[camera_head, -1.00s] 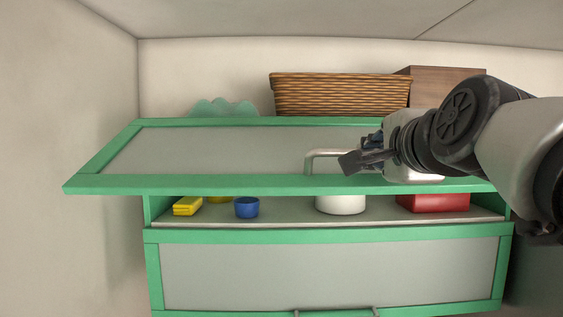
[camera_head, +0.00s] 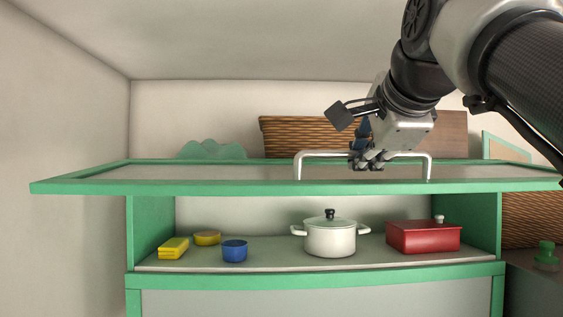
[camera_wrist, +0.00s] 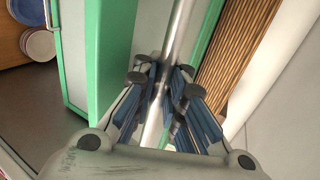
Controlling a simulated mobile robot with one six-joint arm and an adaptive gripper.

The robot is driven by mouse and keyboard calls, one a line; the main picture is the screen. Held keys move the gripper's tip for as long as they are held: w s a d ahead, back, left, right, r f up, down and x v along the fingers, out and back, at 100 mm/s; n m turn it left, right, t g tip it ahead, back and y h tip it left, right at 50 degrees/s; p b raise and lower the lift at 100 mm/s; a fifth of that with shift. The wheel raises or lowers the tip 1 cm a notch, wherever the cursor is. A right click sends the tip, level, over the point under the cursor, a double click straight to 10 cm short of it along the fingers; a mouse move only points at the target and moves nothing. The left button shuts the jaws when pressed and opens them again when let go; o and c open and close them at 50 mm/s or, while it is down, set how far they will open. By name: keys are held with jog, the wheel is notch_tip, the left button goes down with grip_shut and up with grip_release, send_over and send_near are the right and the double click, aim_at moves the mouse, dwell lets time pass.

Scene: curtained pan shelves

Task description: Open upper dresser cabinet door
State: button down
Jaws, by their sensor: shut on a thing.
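The upper cabinet door (camera_head: 90,187) has a green frame and a grey panel. It is swung up to nearly level, hinged along its far edge. Its metal bar handle (camera_head: 298,165) stands up from the panel. In the wrist view the handle bar (camera_wrist: 182,30) runs between the blue-padded fingers of my gripper (camera_wrist: 163,95). The door's green edge also shows in the wrist view (camera_wrist: 112,50).
Inside the open cabinet stand a yellow sponge (camera_head: 172,248), a yellow round dish (camera_head: 207,238), a blue cup (camera_head: 234,251), a white lidded pot (camera_head: 330,238) and a red box-shaped pan (camera_head: 423,237). A wicker basket (camera_head: 300,135) sits on top. A wall (camera_head: 60,110) bounds the left side.

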jog(key=shift+r, duration=0.1)
jog(key=c, duration=2.2)
grip_release()
jog(key=o, duration=0.3)
jog(key=shift+s+d, duration=0.1)
jog(key=shift+s, duration=0.3)
jog(key=shift+w, duration=0.25)
jog(key=v, duration=1.2)
jog(key=shift+s, duration=0.1)
